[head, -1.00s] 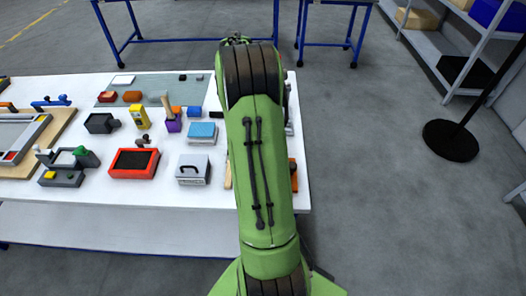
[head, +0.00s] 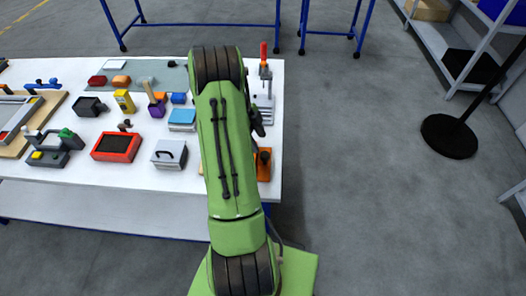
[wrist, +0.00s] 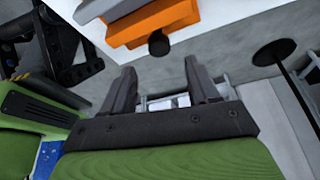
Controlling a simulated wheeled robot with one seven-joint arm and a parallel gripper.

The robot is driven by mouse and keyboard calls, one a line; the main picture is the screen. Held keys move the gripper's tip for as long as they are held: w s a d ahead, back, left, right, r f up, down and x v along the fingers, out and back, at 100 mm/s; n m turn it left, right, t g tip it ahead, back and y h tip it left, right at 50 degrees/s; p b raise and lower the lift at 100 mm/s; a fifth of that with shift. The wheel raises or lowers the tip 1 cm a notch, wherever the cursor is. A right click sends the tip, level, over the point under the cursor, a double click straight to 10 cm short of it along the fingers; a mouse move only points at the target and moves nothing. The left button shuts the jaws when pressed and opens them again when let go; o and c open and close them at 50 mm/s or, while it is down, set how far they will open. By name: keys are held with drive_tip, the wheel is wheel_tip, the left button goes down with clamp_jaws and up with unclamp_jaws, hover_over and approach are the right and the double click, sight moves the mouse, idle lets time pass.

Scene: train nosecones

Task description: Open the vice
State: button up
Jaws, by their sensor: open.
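An orange and grey device with a round black knob (head: 264,160) sits at the right front edge of the white table, partly behind my arm. It looks like the vice, but I cannot be sure. In the wrist view this orange device (wrist: 165,20) is at the top, with its dark knob just beyond my fingertips. My gripper (wrist: 160,72) is open, with its two dark fingers apart and nothing held between them. In the head view my green arm hides most of the gripper. Whether the knob touches a finger is unclear; a gap shows in the wrist view.
A grey metal fixture with a red handle (head: 263,52) stands at the table's back right. Several tools and boxes, including a red tray (head: 117,147) and a grey box (head: 169,155), fill the white table (head: 130,182). Right of it, floor is open up to a black stand base (head: 450,136).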

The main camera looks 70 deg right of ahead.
sight(264, 154)
drive_tip(key=x, duration=0.6)
drive_tip(key=shift+s+f, duration=0.1)
drive_tip(key=shift+f, duration=0.1)
drive_tip(key=c, duration=1)
drive_tip(key=shift+n+b, duration=0.3)
drive_tip(key=shift+b, duration=0.15)
drive_tip(key=n+h+b, duration=0.1)
drive_tip(key=n+b, duration=0.3)
drive_tip(key=shift+a+f+h, duration=0.1)
drive_tip(key=shift+f+h, duration=0.05)
drive_tip(key=shift+h, duration=0.25)
drive_tip(key=n+h+b, duration=0.1)
drive_tip(key=n+b, duration=0.1)
drive_tip(key=n, duration=0.1)
drive_tip(key=n+t+b, duration=0.1)
drive_tip(key=n+b, duration=0.2)
drive_tip(key=shift+a+t+h, duration=0.15)
drive_tip(key=shift+t+h, duration=0.15)
drive_tip(key=shift+h, duration=0.1)
drive_tip(key=shift+a, duration=0.1)
